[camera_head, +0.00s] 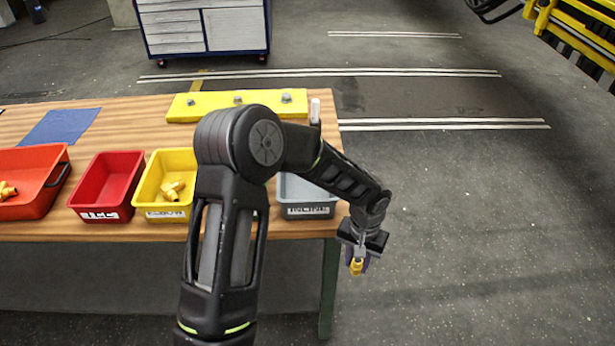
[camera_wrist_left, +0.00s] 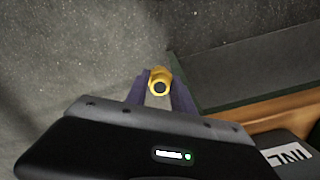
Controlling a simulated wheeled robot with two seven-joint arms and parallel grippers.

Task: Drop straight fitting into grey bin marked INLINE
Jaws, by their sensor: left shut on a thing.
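My left gripper (camera_head: 358,262) is shut on a yellow fitting (camera_head: 356,267), beyond the table's right edge and over the floor. The fitting also shows in the left wrist view (camera_wrist_left: 159,82), end-on with a dark round opening, between the two fingers. The grey bin marked INLINE (camera_head: 308,211) stands at the table's right front corner, up and to the left of the gripper. My arm hides part of the bin. A corner of its label (camera_wrist_left: 288,155) shows at the lower right of the left wrist view. My right gripper is not in view.
A yellow bin (camera_head: 166,214) with yellow fittings, a red bin (camera_head: 107,186) and an orange-red bin (camera_head: 40,209) stand left on the wooden table (camera_head: 130,231). A yellow block (camera_head: 185,107) and a white upright cylinder (camera_head: 315,110) are behind. Floor right of the table is clear.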

